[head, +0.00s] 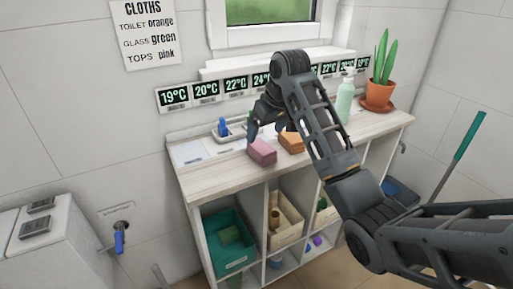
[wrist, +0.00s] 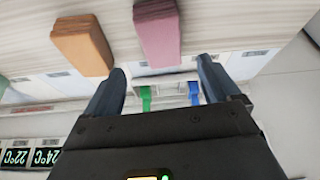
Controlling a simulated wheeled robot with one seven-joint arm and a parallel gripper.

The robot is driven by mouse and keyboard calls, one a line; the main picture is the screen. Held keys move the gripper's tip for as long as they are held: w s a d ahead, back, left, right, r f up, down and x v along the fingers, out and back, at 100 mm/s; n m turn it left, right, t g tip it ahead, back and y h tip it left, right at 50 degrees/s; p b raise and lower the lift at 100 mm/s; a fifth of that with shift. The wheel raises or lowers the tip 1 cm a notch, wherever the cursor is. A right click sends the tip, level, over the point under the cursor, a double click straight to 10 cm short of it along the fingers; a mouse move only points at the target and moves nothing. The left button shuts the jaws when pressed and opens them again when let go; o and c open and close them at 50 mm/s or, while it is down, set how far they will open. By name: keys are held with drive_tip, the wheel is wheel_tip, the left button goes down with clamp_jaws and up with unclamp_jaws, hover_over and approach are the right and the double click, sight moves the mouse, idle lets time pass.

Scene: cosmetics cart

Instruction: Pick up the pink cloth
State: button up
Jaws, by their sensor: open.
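The pink cloth (head: 262,152), a folded block, lies on the front part of the pale wooden cart top (head: 215,181). In the wrist view the pink cloth (wrist: 157,33) lies beyond the fingertips, roughly in line with the gap between them. My gripper (head: 266,133) is open and empty, above and just behind the cloth in the head view; the wrist view shows both fingers (wrist: 160,68) spread apart. An orange cloth (head: 292,142) lies just right of the pink one; it also shows in the wrist view (wrist: 80,48).
A white holder (head: 236,132) with a blue-handled item stands behind the cloths. A pale green bottle (head: 345,101) and a potted plant (head: 378,93) stand at the right. A wall sign (head: 147,34) pairs tops with pink. Shelves below hold a teal bin (head: 211,224).

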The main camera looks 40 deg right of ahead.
sight(262, 145)
drive_tip(key=shift+s+a+f+p+x, duration=0.1)
drive_tip(key=shift+s+x, duration=0.05)
drive_tip(key=shift+x, duration=1)
drive_tip(key=shift+s+a+f+p+x, duration=0.1)
drive_tip(key=shift+s+x, duration=0.1)
drive_tip(key=shift+x, duration=0.95)
drive_tip(key=shift+s+a+f+p+x, duration=0.1)
drive_tip(key=shift+s+x, duration=0.05)
drive_tip(key=shift+x, duration=1)
drive_tip(key=shift+d, duration=0.1)
drive_tip(key=shift+r, duration=0.1)
drive_tip(key=c, duration=1)
